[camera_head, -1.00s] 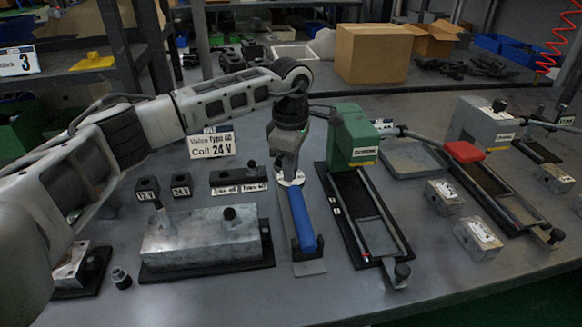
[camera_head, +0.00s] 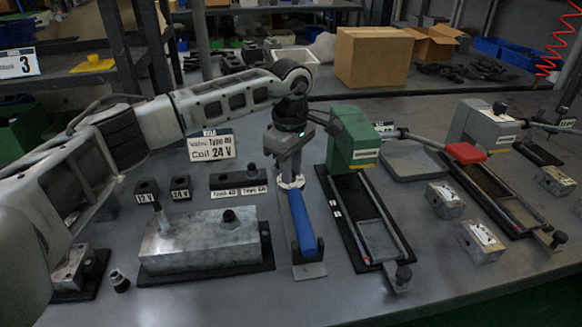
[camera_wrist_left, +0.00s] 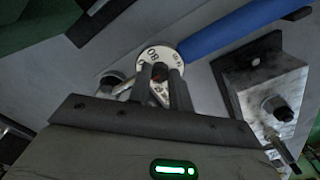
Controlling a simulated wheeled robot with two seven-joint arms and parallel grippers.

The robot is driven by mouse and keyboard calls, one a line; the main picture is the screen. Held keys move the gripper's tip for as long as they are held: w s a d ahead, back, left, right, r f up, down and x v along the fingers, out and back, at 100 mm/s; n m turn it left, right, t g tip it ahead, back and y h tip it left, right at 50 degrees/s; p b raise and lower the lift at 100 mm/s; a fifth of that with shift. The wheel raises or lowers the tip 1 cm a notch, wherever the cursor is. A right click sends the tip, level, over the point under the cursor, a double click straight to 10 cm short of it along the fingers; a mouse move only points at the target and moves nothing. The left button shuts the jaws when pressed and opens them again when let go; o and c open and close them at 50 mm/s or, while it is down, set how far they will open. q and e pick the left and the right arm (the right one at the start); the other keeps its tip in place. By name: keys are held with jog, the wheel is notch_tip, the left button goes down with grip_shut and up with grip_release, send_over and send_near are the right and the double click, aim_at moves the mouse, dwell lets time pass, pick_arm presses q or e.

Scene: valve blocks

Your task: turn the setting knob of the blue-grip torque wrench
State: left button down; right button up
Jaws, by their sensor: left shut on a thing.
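The torque wrench with the blue grip (camera_head: 303,224) lies in its holder on the table, its handle toward the front edge. Its setting knob, a white dial with printed numbers (camera_wrist_left: 152,56), is at the far end of the grip; 80 can be read on it in the left wrist view. The blue grip also shows there (camera_wrist_left: 235,28). My left gripper (camera_head: 291,180) comes down over the knob from above, its fingers (camera_wrist_left: 160,80) shut on the knob's middle. The fingers hide part of the dial. My right gripper is not in view.
A metal valve block (camera_head: 200,243) on a black mat stands left of the wrench. A green press-like device (camera_head: 352,140) with a long black base stands close on the right.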

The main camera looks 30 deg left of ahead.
pick_arm(q)
jog(key=c, duration=1.3)
grip_release()
notch_tip(320, 180, up, 16)
jog(key=shift+s+r, duration=0.1)
jog(key=shift+s, duration=0.05)
